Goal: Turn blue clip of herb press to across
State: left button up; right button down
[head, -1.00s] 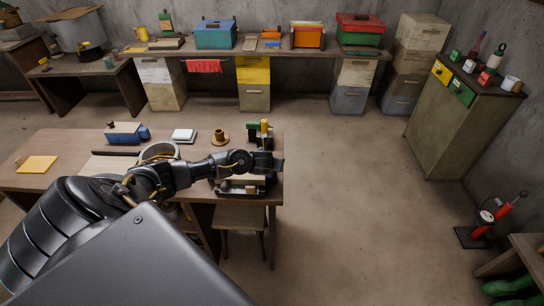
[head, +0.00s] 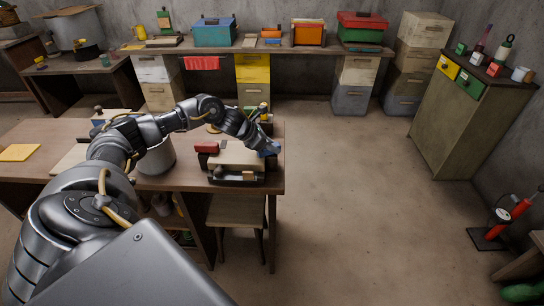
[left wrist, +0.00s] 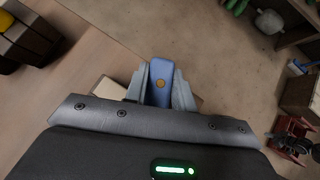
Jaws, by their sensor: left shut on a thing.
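The herb press (head: 238,155) sits near the right end of the wooden table, with a pale top and a dark base. A red clip (head: 206,147) is on its left side. The blue clip (head: 270,149) is on its right side, partly covered by my left gripper (head: 264,146). In the left wrist view the blue clip (left wrist: 160,80) stands between the two grey fingers of my left gripper (left wrist: 160,92), which are shut on it. A pale part of the press (left wrist: 110,90) shows beside the fingers. My right gripper is not in view.
A dark holder with yellow-topped items (head: 264,112) stands just behind the press. A grey pot (head: 157,160) is to its left, partly behind my arm. A yellow pad (head: 19,152) lies at the table's far left. Open floor lies right of the table.

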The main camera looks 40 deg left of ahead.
pick_arm(q)
jog(key=m+h+b, duration=0.1)
jog(key=m+g+h+b, duration=0.1)
jog(key=m+b, duration=0.1)
jog(key=shift+f+m+g+b, duration=0.15)
jog(key=shift+m+g+b, duration=0.15)
jog(key=shift+m+g+h+b, duration=0.3)
jog(key=shift+m, duration=0.4)
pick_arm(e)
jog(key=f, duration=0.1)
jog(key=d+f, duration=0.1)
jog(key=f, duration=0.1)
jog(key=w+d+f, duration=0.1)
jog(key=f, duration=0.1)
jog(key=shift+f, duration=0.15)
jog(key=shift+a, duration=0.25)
pick_arm(q)
jog(key=o, duration=1)
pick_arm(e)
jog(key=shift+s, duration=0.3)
